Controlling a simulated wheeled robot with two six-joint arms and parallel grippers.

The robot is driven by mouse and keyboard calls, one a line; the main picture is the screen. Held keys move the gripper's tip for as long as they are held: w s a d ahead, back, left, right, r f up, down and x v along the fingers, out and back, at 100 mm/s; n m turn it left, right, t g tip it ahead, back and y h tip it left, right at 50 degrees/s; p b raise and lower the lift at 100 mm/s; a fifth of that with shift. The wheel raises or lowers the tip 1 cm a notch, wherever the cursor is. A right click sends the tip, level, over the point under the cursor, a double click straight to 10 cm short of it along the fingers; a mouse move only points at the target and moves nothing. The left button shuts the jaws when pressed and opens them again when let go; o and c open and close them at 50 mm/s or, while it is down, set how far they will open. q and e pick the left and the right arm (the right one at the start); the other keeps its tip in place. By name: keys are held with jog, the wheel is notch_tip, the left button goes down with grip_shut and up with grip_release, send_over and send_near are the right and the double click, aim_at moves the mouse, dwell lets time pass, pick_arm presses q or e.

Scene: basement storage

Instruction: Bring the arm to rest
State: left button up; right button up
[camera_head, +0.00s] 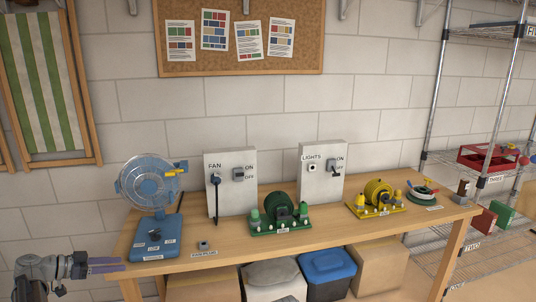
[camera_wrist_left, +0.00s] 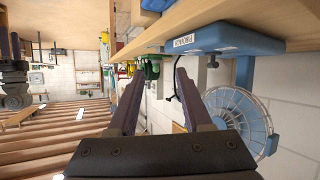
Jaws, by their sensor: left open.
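My left gripper (camera_head: 105,265) is at the lower left of the head view, beside the bench's left end. Its purple-grey fingers point right, toward the bench edge. In the left wrist view its two fingers (camera_wrist_left: 160,72) stand apart with nothing held between them. The wrist picture is turned over, with the bench at the top. A dark gripper, seemingly my right one (camera_wrist_left: 12,65), shows at the left edge of the wrist view. It is partly cut off, and its jaw state is unclear. The right arm does not show in the head view.
The wooden bench (camera_head: 330,241) carries a blue fan (camera_head: 151,190), a FAN panel (camera_head: 230,205), a LIGHTS panel (camera_head: 322,185), a green reel (camera_head: 280,210) and a yellow reel (camera_head: 378,193). Boxes stand beneath, including a blue-lidded one (camera_head: 327,264). Wire shelves (camera_head: 470,240) stand right.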

pick_arm(q)
jog(key=s+d+f+n+g+y, duration=0.1)
jog(key=s+d+f+g, duration=0.15)
jog(key=d, duration=0.65)
jog(key=s+d+f+g+y, duration=0.1)
jog(key=d+f+g, duration=0.15)
jog(key=d, duration=0.65)
jog(key=s+d+f+n+g+y, duration=0.15)
jog(key=d+f, duration=0.25)
jog(key=d, duration=0.5)
jog(key=s+d+f+g+y, duration=0.3)
jog(key=s+d, duration=0.5)
jog(key=d, duration=0.2)
jog(key=s+d+f+n+y, duration=0.1)
jog(key=s+d+n+y, duration=0.3)
jog(key=s, duration=0.5)
notch_tip(320, 180, up, 12)
jog(key=m+p, duration=0.1)
jog(key=p, duration=1.1)
jog(key=shift+d+t+y, duration=0.45)
